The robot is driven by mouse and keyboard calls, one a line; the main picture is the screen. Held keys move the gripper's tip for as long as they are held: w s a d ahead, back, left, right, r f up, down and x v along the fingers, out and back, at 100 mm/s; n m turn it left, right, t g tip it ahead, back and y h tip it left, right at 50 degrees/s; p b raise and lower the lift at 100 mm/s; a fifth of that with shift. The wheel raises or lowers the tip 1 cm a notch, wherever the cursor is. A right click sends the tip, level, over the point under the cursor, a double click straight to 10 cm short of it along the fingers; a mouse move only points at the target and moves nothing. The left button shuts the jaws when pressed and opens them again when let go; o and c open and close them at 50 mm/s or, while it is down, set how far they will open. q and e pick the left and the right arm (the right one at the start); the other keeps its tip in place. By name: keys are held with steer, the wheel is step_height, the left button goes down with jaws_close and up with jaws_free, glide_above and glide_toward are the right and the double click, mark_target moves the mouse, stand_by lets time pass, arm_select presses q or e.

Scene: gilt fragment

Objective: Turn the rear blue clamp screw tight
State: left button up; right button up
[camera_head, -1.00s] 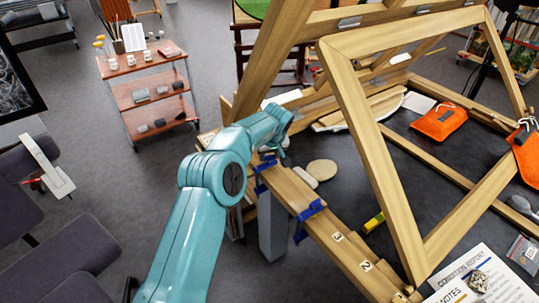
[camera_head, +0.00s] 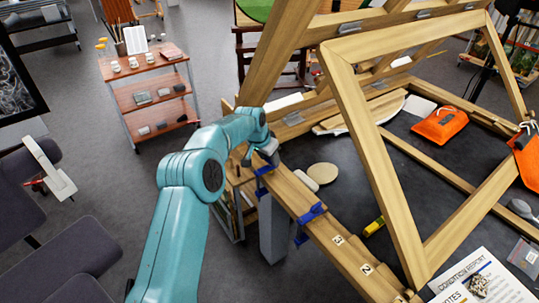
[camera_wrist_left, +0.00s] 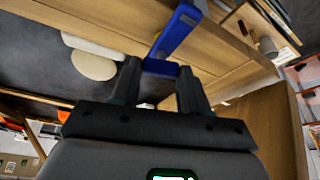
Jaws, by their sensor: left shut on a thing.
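The rear blue clamp (camera_head: 263,171) sits on the wooden beam in the head view, partly hidden by my left gripper (camera_head: 266,156). In the left wrist view the blue clamp (camera_wrist_left: 180,30) crosses the beam edge. My left gripper (camera_wrist_left: 160,80) is shut on its lower blue part, the clamp screw (camera_wrist_left: 160,68), with one dark finger on each side. How tight the screw is cannot be seen. The front blue clamp (camera_head: 312,212) is on the same beam, nearer the numbered labels. My right gripper is not in view.
A large wooden frame (camera_head: 375,150) leans over the dark table (camera_head: 345,195). A pale round disc (camera_head: 323,173) lies beside the beam. Orange pouches (camera_head: 440,124) and a yellow item (camera_head: 373,225) lie on the table. A trolley (camera_head: 150,95) stands at the left with open floor around it.

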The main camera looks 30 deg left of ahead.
arm_select(q)
steer(key=m, duration=0.1)
steer(key=m+h+p, duration=0.1)
steer(key=shift+a+r+m, duration=0.1)
steer(key=shift+r+m, duration=0.15)
steer(key=shift+m, duration=0.05)
steer(key=shift+w+a+m+g+h+p, duration=0.1)
steer(key=shift+m+g+h+p, duration=0.35)
steer(key=shift+m+p, duration=1.15)
steer(key=shift+f, duration=0.1)
steer(key=o, duration=0.9)
steer(key=shift+o, duration=0.8)
steer(key=shift+h, duration=0.25)
